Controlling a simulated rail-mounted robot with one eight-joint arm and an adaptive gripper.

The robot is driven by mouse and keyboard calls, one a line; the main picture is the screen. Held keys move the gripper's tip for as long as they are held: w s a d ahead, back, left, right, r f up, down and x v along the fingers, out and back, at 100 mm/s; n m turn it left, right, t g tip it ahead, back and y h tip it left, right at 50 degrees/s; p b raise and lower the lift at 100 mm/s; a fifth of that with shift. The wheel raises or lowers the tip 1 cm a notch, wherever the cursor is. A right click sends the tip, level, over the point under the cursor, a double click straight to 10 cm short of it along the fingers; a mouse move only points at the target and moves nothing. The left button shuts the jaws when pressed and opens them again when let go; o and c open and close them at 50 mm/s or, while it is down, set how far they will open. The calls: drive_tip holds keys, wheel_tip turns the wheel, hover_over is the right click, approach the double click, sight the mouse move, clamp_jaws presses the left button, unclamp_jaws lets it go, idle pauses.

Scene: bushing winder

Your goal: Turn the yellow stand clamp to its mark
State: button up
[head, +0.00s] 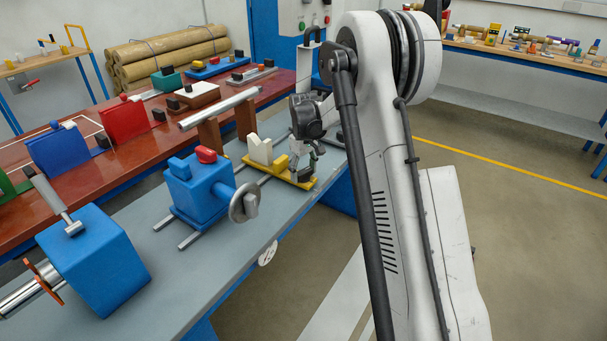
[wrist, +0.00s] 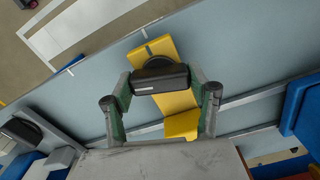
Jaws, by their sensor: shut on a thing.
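The yellow stand (head: 282,173) sits across the rails of the grey bench, with a cream block on it in the head view. In the wrist view its yellow base (wrist: 157,48) runs beneath my gripper. The dark clamp handle (wrist: 160,80) lies crosswise over the base, with a round black part behind it. My gripper (wrist: 160,86) has a finger at each end of this handle and is shut on it. In the head view my gripper (head: 303,160) is low over the right end of the stand, and the handle is mostly hidden there. I cannot clearly identify the mark.
A blue tailstock (head: 198,190) with a red-topped knob and a handwheel stands on the rails nearby. A larger blue housing (head: 92,262) is at the front left. A red table (head: 75,186) with several coloured fixtures lies behind. Open floor is at the right.

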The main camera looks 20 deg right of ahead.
sight(303, 171)
drive_tip(key=m+b, duration=0.1)
drive_tip(key=m, duration=0.2)
drive_tip(key=shift+m, duration=0.4)
drive_tip(key=m+b, duration=0.1)
drive_tip(key=m, duration=0.2)
drive_tip(key=shift+m, duration=0.3)
drive_tip(key=m, duration=0.3)
drive_tip(key=shift+m+b, duration=0.3)
drive_tip(key=shift+b, duration=0.05)
drive_tip(key=shift+m, duration=1.9)
drive_tip(key=shift+b, duration=0.3)
drive_tip(key=o, duration=1.2)
wheel_tip(303, 171, up, 12)
drive_tip(key=shift+r, duration=0.1)
